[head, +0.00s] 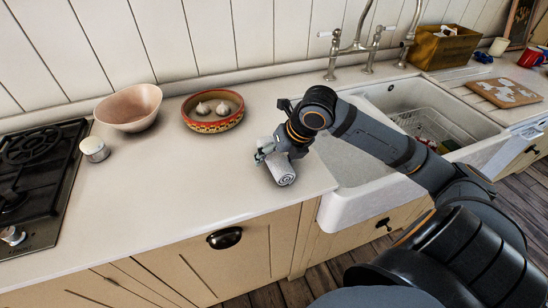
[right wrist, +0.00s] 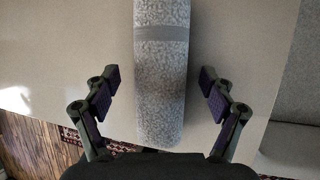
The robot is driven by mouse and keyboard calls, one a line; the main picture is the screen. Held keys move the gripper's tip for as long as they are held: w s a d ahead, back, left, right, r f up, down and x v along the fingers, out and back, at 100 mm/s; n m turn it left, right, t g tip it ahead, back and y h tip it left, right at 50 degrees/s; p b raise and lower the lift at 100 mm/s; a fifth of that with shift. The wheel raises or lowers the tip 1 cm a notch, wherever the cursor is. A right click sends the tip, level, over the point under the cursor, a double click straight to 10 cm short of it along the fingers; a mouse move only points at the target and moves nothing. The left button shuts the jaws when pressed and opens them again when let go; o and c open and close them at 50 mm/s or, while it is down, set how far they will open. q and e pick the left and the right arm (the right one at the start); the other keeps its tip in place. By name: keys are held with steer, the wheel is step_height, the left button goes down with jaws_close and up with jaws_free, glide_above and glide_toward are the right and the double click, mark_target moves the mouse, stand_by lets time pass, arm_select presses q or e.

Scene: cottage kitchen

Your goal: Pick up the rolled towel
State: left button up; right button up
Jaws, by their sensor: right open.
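The rolled towel (head: 281,172) is light grey and lies on the counter just left of the sink in the head view. Its rolled end shows a spiral. In the right wrist view the towel (right wrist: 161,75) runs lengthwise up the middle, with a darker grey band across it. My right gripper (head: 267,153) is over the towel in the head view. In the right wrist view my right gripper (right wrist: 160,92) is open, with one finger on each side of the towel and a gap on both sides. My left gripper is not in view.
A patterned bowl (head: 213,124) with garlic stands behind the towel. The sink (head: 385,135) is at right. The counter (head: 170,205) in front is clear.

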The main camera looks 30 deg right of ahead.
steer(key=c, duration=1.3)
steer(key=shift+o, duration=0.2)
